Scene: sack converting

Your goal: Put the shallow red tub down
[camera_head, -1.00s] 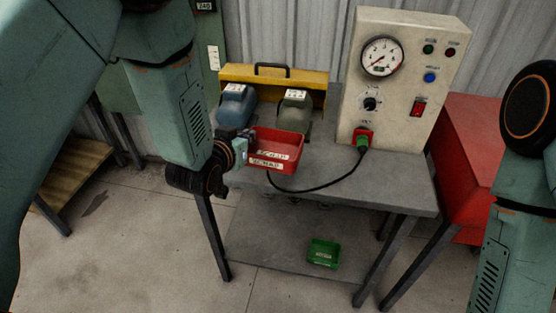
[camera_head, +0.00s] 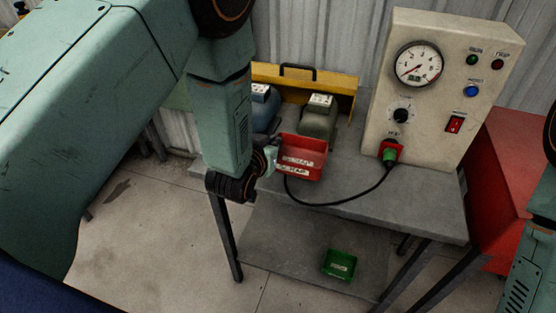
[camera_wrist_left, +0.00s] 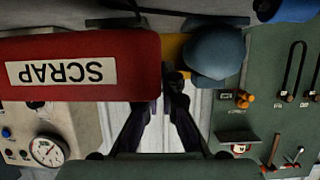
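The shallow red tub (camera_head: 312,160), with white SCRAP labels, is at the front left of the grey bench top in the head view. My left gripper (camera_head: 269,158) is at its left side, partly hidden by my wrist. In the left wrist view the tub (camera_wrist_left: 138,68) fills the upper left, and my left fingers (camera_wrist_left: 173,84) close at its edge. I cannot tell whether the tub's bottom touches the bench. My right arm shows at the right edge, but its gripper is out of view.
Behind the tub stand a grey-green rounded unit (camera_head: 317,120), a blue one (camera_head: 262,104) and a yellow panel (camera_head: 340,88). The gauge box (camera_head: 432,110) stands right, its black cable (camera_head: 345,200) looping before the tub. A green tub (camera_head: 339,265) sits on the lower shelf.

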